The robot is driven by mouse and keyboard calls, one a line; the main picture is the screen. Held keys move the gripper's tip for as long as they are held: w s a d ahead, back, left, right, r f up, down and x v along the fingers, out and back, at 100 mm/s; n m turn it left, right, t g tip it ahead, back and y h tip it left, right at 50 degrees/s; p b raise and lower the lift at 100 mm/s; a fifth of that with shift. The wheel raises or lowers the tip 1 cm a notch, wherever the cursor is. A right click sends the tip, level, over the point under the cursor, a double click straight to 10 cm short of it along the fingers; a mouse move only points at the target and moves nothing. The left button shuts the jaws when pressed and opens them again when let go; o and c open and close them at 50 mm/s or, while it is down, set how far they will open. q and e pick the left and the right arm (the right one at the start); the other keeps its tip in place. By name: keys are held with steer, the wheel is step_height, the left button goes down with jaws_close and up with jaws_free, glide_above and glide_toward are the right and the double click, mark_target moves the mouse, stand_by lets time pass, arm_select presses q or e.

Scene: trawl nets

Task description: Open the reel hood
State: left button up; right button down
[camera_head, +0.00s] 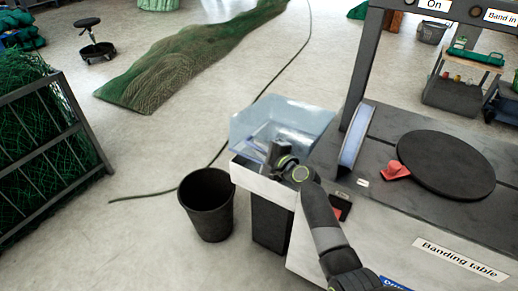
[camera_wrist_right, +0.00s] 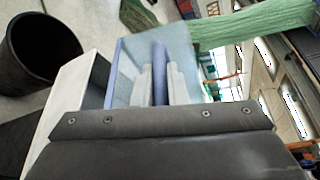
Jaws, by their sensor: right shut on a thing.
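The reel hood (camera_head: 293,115) is a clear, bluish cover at the left end of the banding table; it also shows in the wrist view (camera_wrist_right: 122,70). It stands above a white housing (camera_head: 262,186), and I cannot tell how far it is tilted. My right gripper (camera_head: 265,152) is at the hood's near left side. In the wrist view, its fingers (camera_wrist_right: 160,86) are shut on a blue bar (camera_wrist_right: 160,56), which looks like the hood's handle. The reel inside is not clear to me. My left gripper is not in view.
A black bin (camera_head: 207,207) stands on the floor left of the housing. A blue strap roll (camera_head: 356,135), a round black plate (camera_head: 446,163) and a red piece (camera_head: 396,170) are on the table (camera_head: 375,215).

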steer(key=shift+m+g, duration=0.5)
steer(key=shift+m, duration=0.4)
steer(key=w+r+p, duration=0.1)
steer(key=r+p, duration=0.1)
steer(key=w+d+r+p, duration=0.1)
steer(key=r+p, duration=0.1)
steer(key=w+d+r+p, duration=0.1)
steer(key=r+p, duration=0.1)
steer(key=shift+d+r, duration=0.1)
steer(key=shift+r, duration=0.25)
steer(key=shift+m+g, duration=0.6)
steer(key=shift+m, duration=0.3)
steer(key=w+d+r+p, duration=0.2)
steer(key=r, duration=0.1)
steer(key=w+d+r+p, duration=0.1)
steer(key=w+r, duration=0.1)
steer(key=shift+w+d+r, duration=0.3)
steer(key=shift+w+r, duration=0.1)
steer(key=shift+w, duration=0.05)
steer(key=c, duration=1.5)
jaws_free()
steer(key=shift+o, duration=0.2)
steer(key=shift+r, duration=0.1)
step_height(320, 180, up, 10)
steer(key=p, duration=0.1)
glide_above(267, 125)
steer(key=d, duration=0.3)
steer(key=shift+s, duration=0.15)
